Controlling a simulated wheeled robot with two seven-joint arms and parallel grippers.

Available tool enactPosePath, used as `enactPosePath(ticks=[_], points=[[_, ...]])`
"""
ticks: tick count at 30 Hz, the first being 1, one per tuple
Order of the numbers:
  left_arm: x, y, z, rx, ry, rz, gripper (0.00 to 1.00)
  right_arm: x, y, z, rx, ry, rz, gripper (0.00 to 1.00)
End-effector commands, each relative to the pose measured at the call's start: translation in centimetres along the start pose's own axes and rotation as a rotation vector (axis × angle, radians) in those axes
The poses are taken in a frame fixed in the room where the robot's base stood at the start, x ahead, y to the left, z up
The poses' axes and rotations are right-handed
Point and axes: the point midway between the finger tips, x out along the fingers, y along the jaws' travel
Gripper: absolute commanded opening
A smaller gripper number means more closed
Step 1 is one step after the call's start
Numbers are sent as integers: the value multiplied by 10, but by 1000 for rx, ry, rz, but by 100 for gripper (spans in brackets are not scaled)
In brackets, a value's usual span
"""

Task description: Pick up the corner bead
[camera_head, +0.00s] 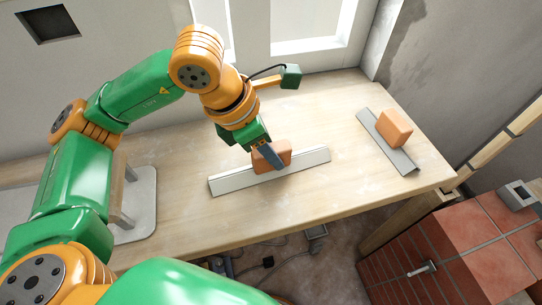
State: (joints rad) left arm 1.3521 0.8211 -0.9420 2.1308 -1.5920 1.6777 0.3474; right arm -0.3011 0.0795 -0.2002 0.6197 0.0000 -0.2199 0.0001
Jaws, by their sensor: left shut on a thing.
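A long pale strip (308,160), which looks like a corner bead, lies across the middle of the table. An orange block (285,148) sits at the middle of this strip; I cannot tell whether it is fixed to it. My left gripper (270,157) points down at the block, its dark fingers shut on it and hiding part of it. A second, greyer strip (373,128) lies slanted at the table's right end. Another orange block (395,128) sits on or against it. Which strip is the corner bead is not certain. My right gripper is out of view.
The wooden table (330,100) has free room around the strips. A grey tray or board (142,210) is at its left. A window and wall stand behind. A red tiled block (455,245) stands on the floor at the lower right. Cables lie below the front edge.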

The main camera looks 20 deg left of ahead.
Motion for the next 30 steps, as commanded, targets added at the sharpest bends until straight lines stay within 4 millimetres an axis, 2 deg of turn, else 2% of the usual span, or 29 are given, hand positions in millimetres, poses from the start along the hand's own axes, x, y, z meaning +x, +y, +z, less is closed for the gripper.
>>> enactPosePath(ticks=[10, 13, 16, 17, 22, 26, 28, 30], points=[[-5, 0, 2, 0, -1, 0, 0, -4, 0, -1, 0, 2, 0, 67], [-19, 0, 8, 0, -2, 0, 0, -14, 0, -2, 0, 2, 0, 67], [-42, -3, 16, 3, -4, 1, 0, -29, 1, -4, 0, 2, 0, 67], [-49, -8, 15, 5, -4, 2, 0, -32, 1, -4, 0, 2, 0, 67], [-108, -42, 14, 8, -4, 5, 0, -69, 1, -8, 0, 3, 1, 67], [-129, -78, -3, 12, -4, 6, 0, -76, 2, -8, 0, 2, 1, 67], [-129, -91, -12, 10, -9, 6, 0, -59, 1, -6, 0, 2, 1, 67], [-137, -102, -17, 7, -6, 7, 0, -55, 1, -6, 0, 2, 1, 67]])
